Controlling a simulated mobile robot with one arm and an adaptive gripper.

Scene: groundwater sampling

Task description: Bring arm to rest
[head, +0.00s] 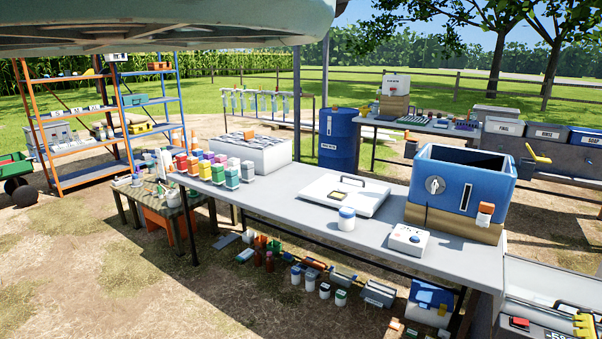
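My gripper does not show in the head view, and I cannot make out my arm for certain. The long grey worktable (290,205) runs across the middle. On it stand a white jar with a blue lid (347,219), a flat white case with a black handle (344,195), and a small white box with buttons (409,240). A blue tank with a dial (460,184) stands at its right end.
Rows of coloured boxes (215,168) fill the table's left end. Bottles and tools (325,290) lie on the ground under it. Shelves (75,140) stand at left, a blue drum (338,139) behind. An open white chest (545,285) is at lower right. Bare ground lies lower left.

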